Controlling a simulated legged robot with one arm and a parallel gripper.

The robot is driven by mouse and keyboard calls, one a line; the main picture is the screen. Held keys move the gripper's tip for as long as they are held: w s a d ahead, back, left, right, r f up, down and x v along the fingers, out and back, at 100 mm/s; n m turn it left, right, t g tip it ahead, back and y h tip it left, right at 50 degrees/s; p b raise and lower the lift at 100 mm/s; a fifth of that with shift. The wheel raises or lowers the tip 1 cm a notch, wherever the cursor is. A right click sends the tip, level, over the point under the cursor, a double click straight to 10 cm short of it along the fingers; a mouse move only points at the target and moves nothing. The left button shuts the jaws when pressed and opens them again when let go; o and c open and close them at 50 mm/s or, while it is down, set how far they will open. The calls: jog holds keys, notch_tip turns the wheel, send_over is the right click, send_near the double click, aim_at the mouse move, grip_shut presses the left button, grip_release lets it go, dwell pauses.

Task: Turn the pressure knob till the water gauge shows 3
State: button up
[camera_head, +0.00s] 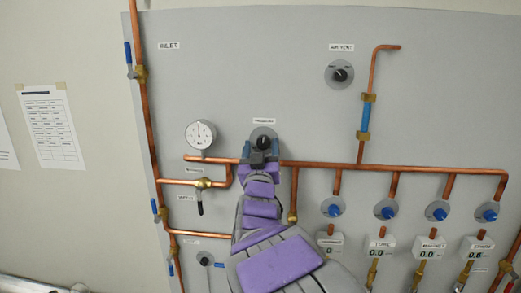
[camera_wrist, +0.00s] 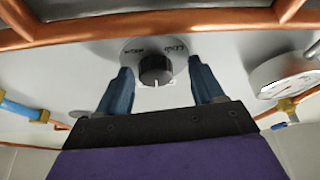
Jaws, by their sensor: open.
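The black pressure knob (camera_wrist: 156,69) sits on a round grey plate in the wrist view, with white marks on its face. My gripper (camera_wrist: 158,85) is open, with one blue finger on each side of the knob and a gap at both sides. In the head view my gripper (camera_head: 261,150) is in front of the knob's plate (camera_head: 264,134), below the PRESSURE label, and covers part of it. The round white water gauge (camera_head: 200,134) is left of it; its needle points roughly upward, but the numbers are too small to read. The gauge also shows in part in the wrist view (camera_wrist: 285,75).
A copper pipe (camera_head: 400,168) runs across the panel just below the knob. An air vent knob (camera_head: 340,74) is at the upper right. Several blue knobs, one of them here (camera_head: 334,210), line the lower right.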

jog(key=shift+s+d, duration=0.1)
jog(key=shift+s+f, duration=0.2)
jog(key=shift+s, duration=0.05)
jog(key=b+v, duration=0.3)
jog(key=v, duration=1.3)
jog(key=shift+s+a, duration=0.2)
jog(key=shift+s, duration=0.05)
jog(key=shift+f, duration=0.2)
